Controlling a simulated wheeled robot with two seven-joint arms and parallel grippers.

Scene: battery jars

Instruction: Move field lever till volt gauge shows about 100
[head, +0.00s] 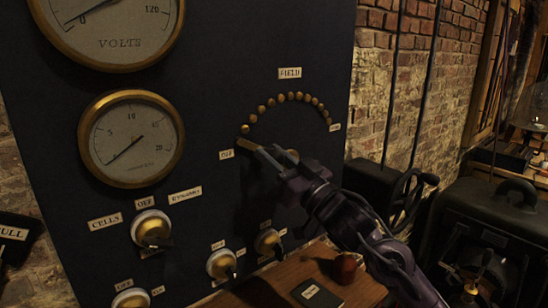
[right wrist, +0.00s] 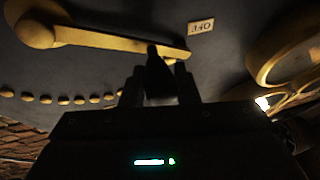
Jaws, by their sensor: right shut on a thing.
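The brass field lever (head: 245,143) is on the dark panel, under the FIELD label and an arc of brass studs. Its arm points left, towards the OFF end of the arc. In the right wrist view the lever (right wrist: 110,38) ends beside the OFF label (right wrist: 201,27). My right gripper (head: 268,158) is shut on the lever's dark handle (right wrist: 157,68), which stands between its fingers. The volt gauge (head: 119,38) is cut off at the top; its visible needle points to the lower left, near the low end. My left gripper is not in view.
A second gauge (head: 131,139) and several switch knobs (head: 151,229) are on the panel, left of and below the lever. A black handwheel (head: 407,196) stands right of the panel.

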